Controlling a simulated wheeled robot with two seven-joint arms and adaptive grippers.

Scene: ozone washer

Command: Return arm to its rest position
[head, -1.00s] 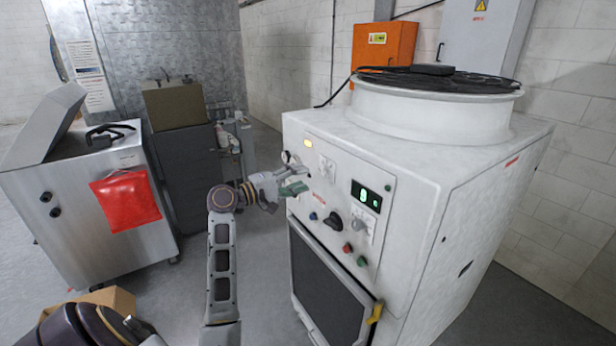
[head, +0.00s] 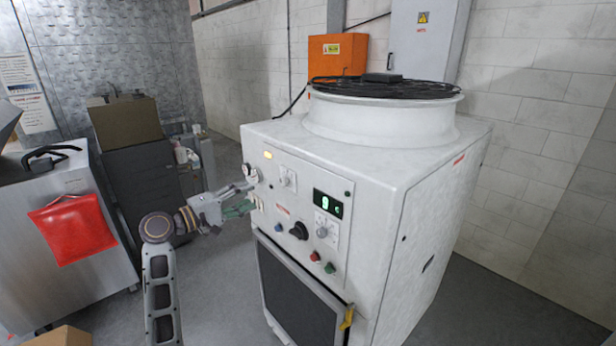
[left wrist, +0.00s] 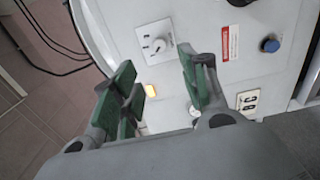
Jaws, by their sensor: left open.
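My left gripper (head: 244,198) is at the left edge of the white machine's (head: 420,190) control panel, with its fingers pointing at the panel. In the left wrist view its green-padded fingers (left wrist: 160,92) are spread apart with nothing held between them. The panel shows beyond them, with a white rotary switch (left wrist: 155,42), a lit yellow lamp (left wrist: 150,90) and a blue button (left wrist: 270,45). Whether the fingertips touch the panel I cannot tell. My right gripper is not in view.
A steel cabinet with a red pouch (head: 73,228) stands at the left. A dark grey cabinet (head: 143,183) stands behind my left arm. A cardboard box (head: 62,337) is at the bottom left. Grey floor (head: 215,290) lies open between the steel cabinet and the machine.

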